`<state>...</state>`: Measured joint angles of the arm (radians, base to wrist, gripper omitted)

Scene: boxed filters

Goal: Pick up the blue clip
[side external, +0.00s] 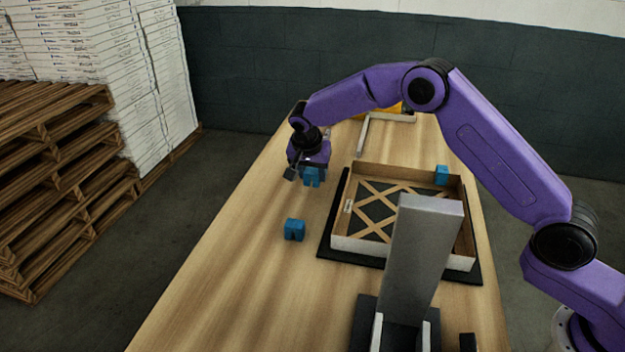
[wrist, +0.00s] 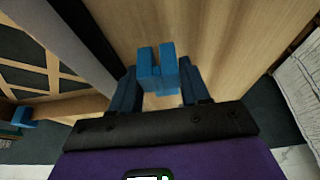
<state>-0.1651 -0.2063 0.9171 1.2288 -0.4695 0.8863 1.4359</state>
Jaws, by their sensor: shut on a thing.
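A blue clip (side external: 312,177) is in my gripper (side external: 303,174), over the left side of the table in the side external view. In the wrist view, the blue clip (wrist: 158,72) sits between the two fingers of my gripper (wrist: 157,88), with its two prongs pointing away. I cannot tell whether it touches the table. A second blue clip (side external: 294,229) lies on the bare wood nearer the camera. A third blue clip (side external: 441,175) is at the far right corner of the filter box; a blue piece (wrist: 22,116) shows at the left edge of the wrist view.
The open filter box (side external: 355,244) with crossed slats sits on a black mat (side external: 325,243) right of my gripper. A tall grey post (side external: 425,260) stands in front of it. A pale angled bar (side external: 363,135) lies behind.

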